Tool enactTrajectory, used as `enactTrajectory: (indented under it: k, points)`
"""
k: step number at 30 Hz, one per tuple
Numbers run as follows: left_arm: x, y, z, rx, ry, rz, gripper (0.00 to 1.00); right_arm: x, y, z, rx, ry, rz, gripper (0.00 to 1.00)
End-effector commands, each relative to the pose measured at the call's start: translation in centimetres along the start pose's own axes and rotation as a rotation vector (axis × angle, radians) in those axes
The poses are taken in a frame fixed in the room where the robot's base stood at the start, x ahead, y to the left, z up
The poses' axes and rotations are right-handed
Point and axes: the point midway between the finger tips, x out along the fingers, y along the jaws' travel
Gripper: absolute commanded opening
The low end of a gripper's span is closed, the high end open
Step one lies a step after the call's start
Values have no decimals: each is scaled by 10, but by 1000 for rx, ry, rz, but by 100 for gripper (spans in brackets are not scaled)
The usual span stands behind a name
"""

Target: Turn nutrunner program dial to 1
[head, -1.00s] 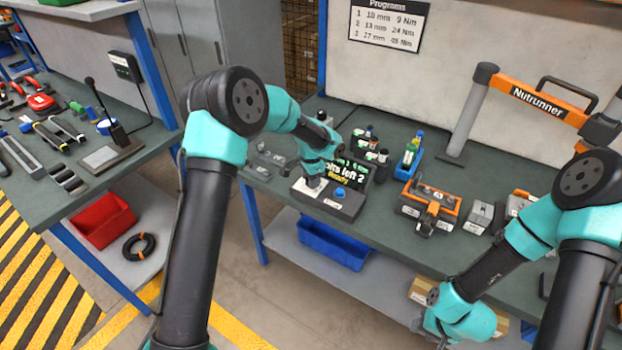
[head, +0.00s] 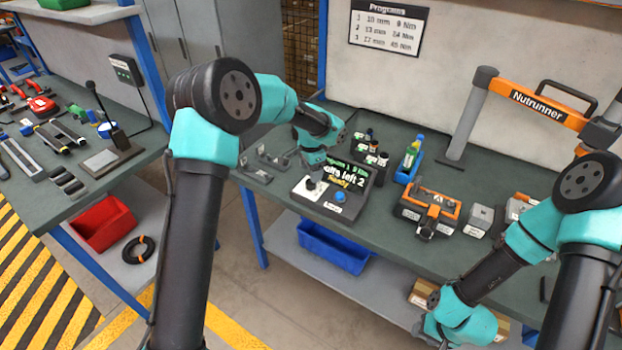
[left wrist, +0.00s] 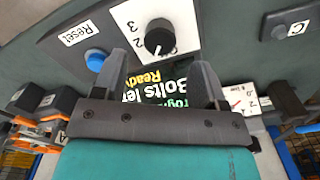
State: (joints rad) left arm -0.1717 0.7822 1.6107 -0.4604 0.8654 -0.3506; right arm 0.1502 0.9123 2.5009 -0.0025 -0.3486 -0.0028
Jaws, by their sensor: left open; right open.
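The nutrunner control box (head: 353,211) stands near the front edge of the bench. Its black program dial (head: 310,184) sits on a white numbered plate; the dial also shows close up in the left wrist view (left wrist: 159,37). A pale pointer mark is on the knob, but I cannot tell surely which number it meets. The display (head: 347,174) reads "Bolts left 2" and "Ready"; its top line is partly hidden. My left gripper (left wrist: 160,72) is open and empty, above the box and apart from the dial. My right gripper (head: 444,343) is low at the bottom edge, barely visible.
A blue button (head: 340,196) labelled Reset is beside the dial. Sockets in holders, a bottle in a blue stand (head: 409,164) and an orange-topped tool (head: 431,204) stand on the bench. A blue bin (head: 333,247) is below. A programs chart (head: 388,27) hangs behind.

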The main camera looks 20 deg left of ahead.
Motion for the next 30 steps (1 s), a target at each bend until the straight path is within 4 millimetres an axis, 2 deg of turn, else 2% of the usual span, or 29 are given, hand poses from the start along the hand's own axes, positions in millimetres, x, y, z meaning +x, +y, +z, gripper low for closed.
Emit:
enactTrajectory:
  k: [6, 16, 21, 30]
  points:
    - [-44, 0, -1, -1, 4, -3, 66, 0, 0, 0, 0, 0, 0, 43]
    - [-102, 0, 0, -1, 2, -1, 66, 0, 0, 0, 0, 0, 0, 43]
    - [-115, 0, 0, 0, 0, 1, 66, 0, 0, 0, 0, 0, 0, 43]
    - [-117, 0, 0, -1, 0, 1, 66, 0, 0, 0, 0, 0, 0, 43]
